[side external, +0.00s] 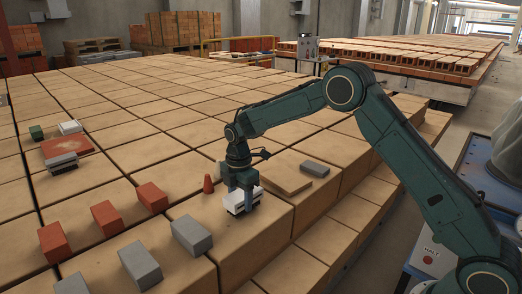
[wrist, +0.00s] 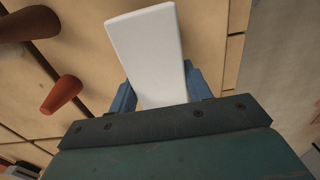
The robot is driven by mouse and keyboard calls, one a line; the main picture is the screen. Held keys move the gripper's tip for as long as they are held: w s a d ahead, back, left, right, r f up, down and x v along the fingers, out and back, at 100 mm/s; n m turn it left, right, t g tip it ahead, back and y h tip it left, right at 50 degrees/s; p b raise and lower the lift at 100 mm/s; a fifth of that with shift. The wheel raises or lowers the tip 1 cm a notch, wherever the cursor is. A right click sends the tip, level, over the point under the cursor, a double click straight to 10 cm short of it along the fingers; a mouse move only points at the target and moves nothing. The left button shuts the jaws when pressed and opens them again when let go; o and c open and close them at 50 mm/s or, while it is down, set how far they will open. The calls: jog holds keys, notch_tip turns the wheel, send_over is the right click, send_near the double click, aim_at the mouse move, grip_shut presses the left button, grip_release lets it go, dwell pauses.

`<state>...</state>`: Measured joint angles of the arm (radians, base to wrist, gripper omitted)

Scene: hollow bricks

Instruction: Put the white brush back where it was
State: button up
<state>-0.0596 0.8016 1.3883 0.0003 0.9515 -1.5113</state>
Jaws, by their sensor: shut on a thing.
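My gripper (side external: 241,189) is shut on the white brush (side external: 236,206), which has a white top and a darker underside. It is held low over the front row of tan blocks; I cannot tell whether it touches the surface. In the wrist view the brush's plain white top (wrist: 148,45) sticks out between the blue fingers of my gripper (wrist: 160,92). The fingers hide part of it. A similar pale-topped brush with a dark lower side (side external: 62,164) lies at the left, near a flat red slab (side external: 67,147).
A tan board (side external: 285,178) and a grey block (side external: 314,168) lie right. Several red bricks (side external: 107,217) and grey bricks (side external: 191,234) stand front left. Green (side external: 36,132) and white (side external: 70,127) blocks lie far left.

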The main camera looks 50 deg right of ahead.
aim_at(240, 194)
jog(key=shift+f, duration=0.4)
jog(key=shift+f, duration=0.1)
jog(key=o, duration=0.9)
notch_tip(240, 194, up, 12)
jog(key=shift+r, duration=0.15)
dwell(0.7)
